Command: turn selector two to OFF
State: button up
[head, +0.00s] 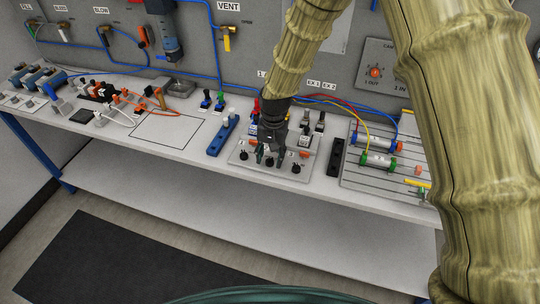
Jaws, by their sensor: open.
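A light grey selector panel (283,169) lies near the front edge of the white bench. It carries a row of black selector knobs: a left one (243,156), a middle one (269,162) and a right one (296,169). The middle knob, by its place in the row, looks like selector two. My gripper (268,157) is open, points down and is right over the middle of the panel, close to the middle knob. It partly hides this knob and its markings. I cannot tell whether the fingers touch it, or which way it points.
A blue block (221,138) stands left of the panel and a black block (335,157) right of it. Capped connectors stand behind. A grooved board with cylinders (377,160) lies at the right. An outlined bare area (166,131) is free on the left.

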jog(key=shift+f, duration=0.5)
grip_shut()
